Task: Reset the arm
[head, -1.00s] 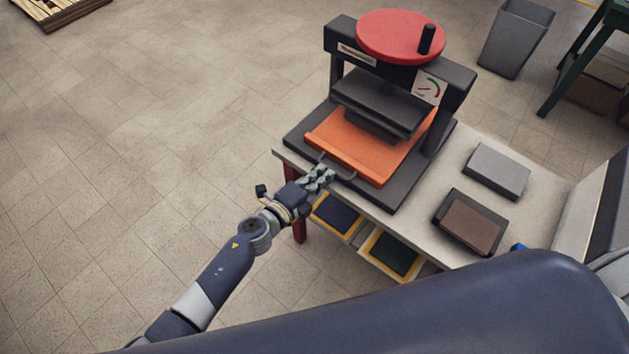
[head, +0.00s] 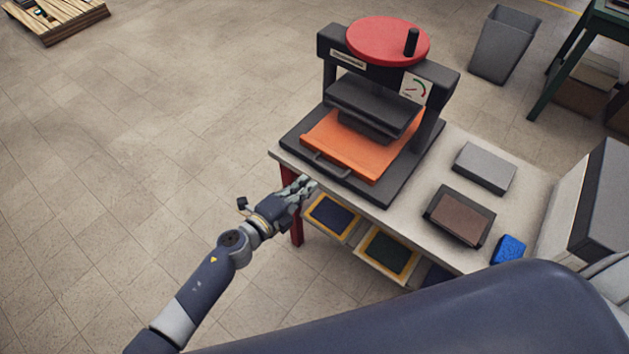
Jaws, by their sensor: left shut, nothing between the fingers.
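My left gripper (head: 306,186) is shut and empty. It hangs just off the front left edge of the table (head: 412,228), apart from the press. The press (head: 388,70) stands on the table, with a red wheel on top and a dark frame. Its orange tray (head: 352,146) sits on the dark base under the upper plate, and the tray's grey handle (head: 331,167) is free of my fingers. A large dark blue arm part of mine crosses the bottom right. My right gripper is not in view.
A grey block (head: 485,168), a brown-topped block (head: 460,216) and a blue item (head: 508,250) lie on the table. Yellow-framed panels (head: 388,253) sit below the front edge. A grey bin (head: 504,45) stands behind. The floor at left is clear up to a wooden pallet (head: 56,18).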

